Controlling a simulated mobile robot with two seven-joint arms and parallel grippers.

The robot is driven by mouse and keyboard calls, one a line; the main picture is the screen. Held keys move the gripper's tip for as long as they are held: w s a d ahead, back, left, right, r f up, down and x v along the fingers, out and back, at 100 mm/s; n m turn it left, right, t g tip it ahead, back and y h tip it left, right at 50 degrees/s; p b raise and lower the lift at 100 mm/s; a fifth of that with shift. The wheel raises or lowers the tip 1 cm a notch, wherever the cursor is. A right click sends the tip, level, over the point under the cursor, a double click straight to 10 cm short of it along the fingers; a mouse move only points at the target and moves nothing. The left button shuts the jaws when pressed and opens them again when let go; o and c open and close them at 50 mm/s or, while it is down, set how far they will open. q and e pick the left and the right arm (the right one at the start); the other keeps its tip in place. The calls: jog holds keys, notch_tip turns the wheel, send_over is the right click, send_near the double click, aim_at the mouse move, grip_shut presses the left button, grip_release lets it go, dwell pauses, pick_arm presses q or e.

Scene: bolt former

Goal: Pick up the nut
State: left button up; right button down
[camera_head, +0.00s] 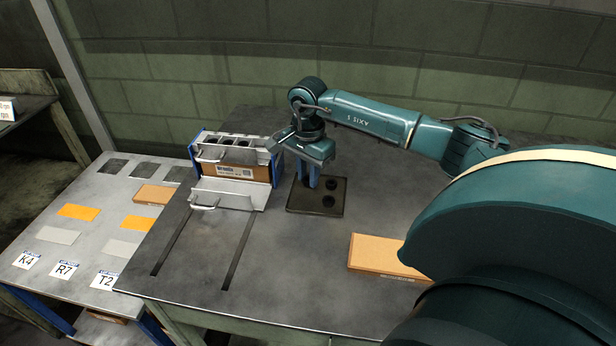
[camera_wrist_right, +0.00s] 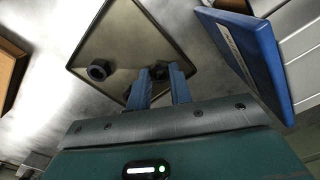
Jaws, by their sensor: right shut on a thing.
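A dark tray (camera_head: 298,208) lies on the workbench below my right gripper (camera_head: 307,184), whose blue fingers point down at its left part. The tray also shows in the right wrist view (camera_wrist_right: 122,38). There the right gripper (camera_wrist_right: 159,76) is shut on a small dark nut (camera_wrist_right: 160,68) between its fingertips, mostly hidden by them. I cannot tell whether this nut touches the tray. Another dark nut (camera_wrist_right: 98,70) lies on the tray, apart from the fingers. In the head view, two dark round pieces (camera_head: 328,201) show on the tray. My left gripper is not in view.
A blue-sided rack (camera_head: 197,143) with compartments and an open metal flap (camera_head: 228,194) stands left of the tray. A cardboard box (camera_head: 380,256) lies on the bench to the right. A lower table (camera_head: 60,215) with coloured plates and labels K4, R7, T2 is at left.

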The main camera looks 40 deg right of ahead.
aim_at(308, 179)
notch_tip(308, 179, up, 10)
dwell(0.6)
jog(key=shift+r, duration=0.1)
